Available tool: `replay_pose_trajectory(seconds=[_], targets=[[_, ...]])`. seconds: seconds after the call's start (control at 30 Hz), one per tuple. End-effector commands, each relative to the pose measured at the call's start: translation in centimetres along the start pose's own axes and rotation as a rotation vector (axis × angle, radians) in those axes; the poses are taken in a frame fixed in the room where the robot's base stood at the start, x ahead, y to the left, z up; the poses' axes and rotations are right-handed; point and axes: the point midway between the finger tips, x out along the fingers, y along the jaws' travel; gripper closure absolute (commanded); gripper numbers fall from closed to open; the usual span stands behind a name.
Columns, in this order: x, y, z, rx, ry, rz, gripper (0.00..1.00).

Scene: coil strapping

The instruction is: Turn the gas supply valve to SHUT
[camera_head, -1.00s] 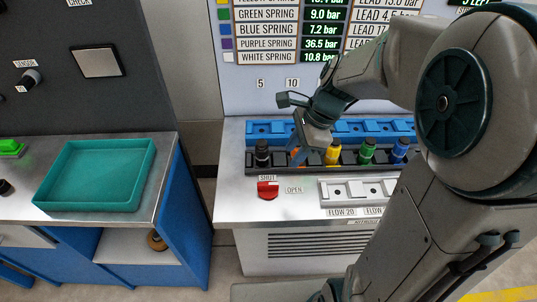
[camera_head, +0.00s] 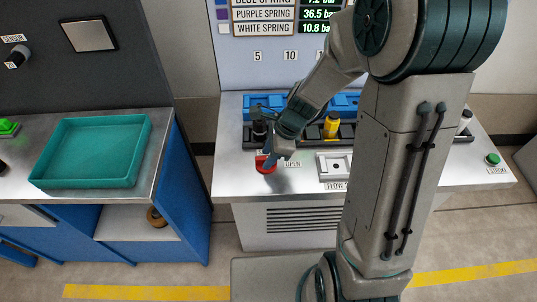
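The red gas supply valve knob (camera_head: 264,165) is at the front left of the metal bench top. The OPEN label (camera_head: 293,164) is just right of it. The SHUT label behind the knob is mostly covered by my gripper. My gripper (camera_head: 271,156) points down at the knob, its fingertips right at or just above its right side. I cannot tell whether they touch or grip it, nor how far the fingers are apart. The exact turn of the knob is also unclear.
A black-topped piece (camera_head: 259,131) and a yellow one (camera_head: 331,127) stand in a dark rack behind the valve. A grey FLOW block (camera_head: 334,167) lies to the right. A teal tray (camera_head: 47,171) sits on the left bench. A green button (camera_head: 493,159) is far right.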

Motion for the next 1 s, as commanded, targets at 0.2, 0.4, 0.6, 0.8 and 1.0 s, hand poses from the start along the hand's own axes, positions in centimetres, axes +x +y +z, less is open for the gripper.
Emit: replay_pose_trajectory(seconds=[0.2, 0.4, 0.6, 0.8, 1.0], targets=[[0.48, 0.00, 0.02, 0.000, 0.000, -0.001, 0.65], [0.45, -0.01, 0.02, 0.000, 0.000, -0.001, 0.81], [0.43, -0.01, 0.01, 0.000, 0.000, -0.001, 1.00], [0.40, -0.04, 0.02, -0.017, 0.000, 0.006, 1.00], [0.35, -0.14, 0.06, -0.093, 0.000, 0.037, 1.00]])
